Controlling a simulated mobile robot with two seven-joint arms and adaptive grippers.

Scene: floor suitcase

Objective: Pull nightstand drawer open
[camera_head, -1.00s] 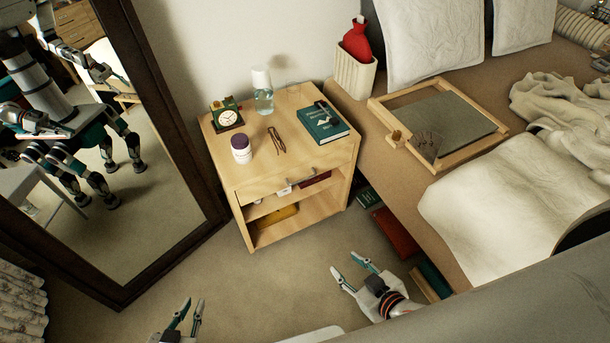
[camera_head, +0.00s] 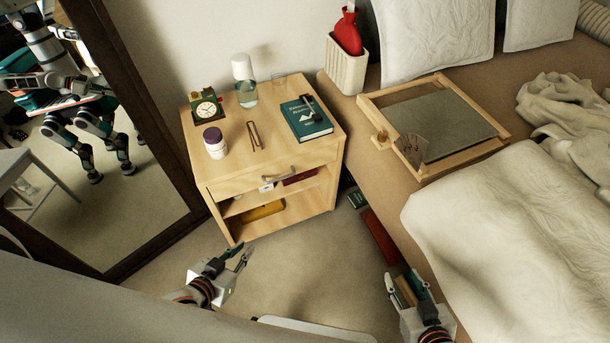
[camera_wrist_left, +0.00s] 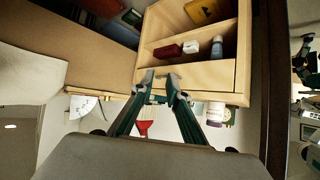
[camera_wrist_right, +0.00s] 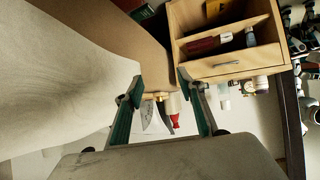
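The light wood nightstand (camera_head: 322,153) stands between the mirror and the bed. Its top drawer front (camera_head: 235,187) looks flush with the body, with a small metal handle (camera_head: 279,174) near its middle. The drawer front also shows in the left wrist view (camera_wrist_left: 208,77), and the handle in the right wrist view (camera_wrist_right: 226,63). My left gripper (camera_head: 245,248) is open and empty, low in front of the nightstand; in its wrist view the fingertips overlap the drawer front's edge. My right gripper (camera_head: 403,277) is open and empty beside the bed, farther from the drawer.
The mirror (camera_head: 166,145) is at left, the bed (camera_head: 350,115) at right.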

